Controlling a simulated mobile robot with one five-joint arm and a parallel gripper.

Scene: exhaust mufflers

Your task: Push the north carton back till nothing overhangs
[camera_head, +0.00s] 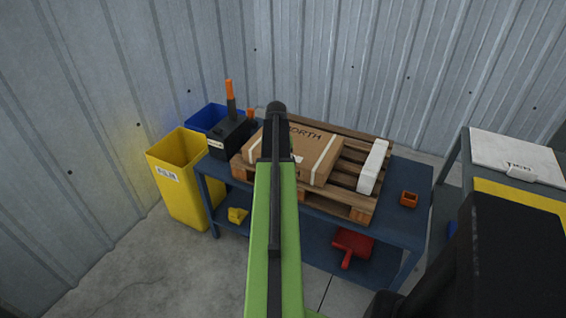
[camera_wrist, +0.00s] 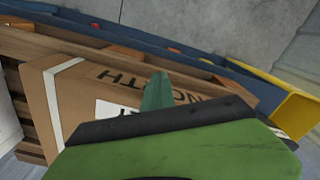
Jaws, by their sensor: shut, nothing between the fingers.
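The north carton (camera_head: 319,152) is a brown box with pale straps and the printed word NORTH. It lies on a wooden pallet (camera_head: 352,208) on a blue bench. My arm crosses the carton in the head view and hides part of its top and front. I cannot tell there whether its front edge overhangs the pallet. The wrist view shows the carton (camera_wrist: 84,92) with its lettering upside down and a white label. My gripper (camera_wrist: 157,90) is shut and empty, its green fingers in front of the lettering. I cannot tell whether they touch the carton.
A white block (camera_head: 373,167) lies on the pallet right of the carton. A black box with an orange-tipped handle (camera_head: 231,131) stands left. An orange cup (camera_head: 409,199) is on the bench's right end. A yellow bin (camera_head: 178,181) stands left; a red dustpan (camera_head: 352,244) lies below.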

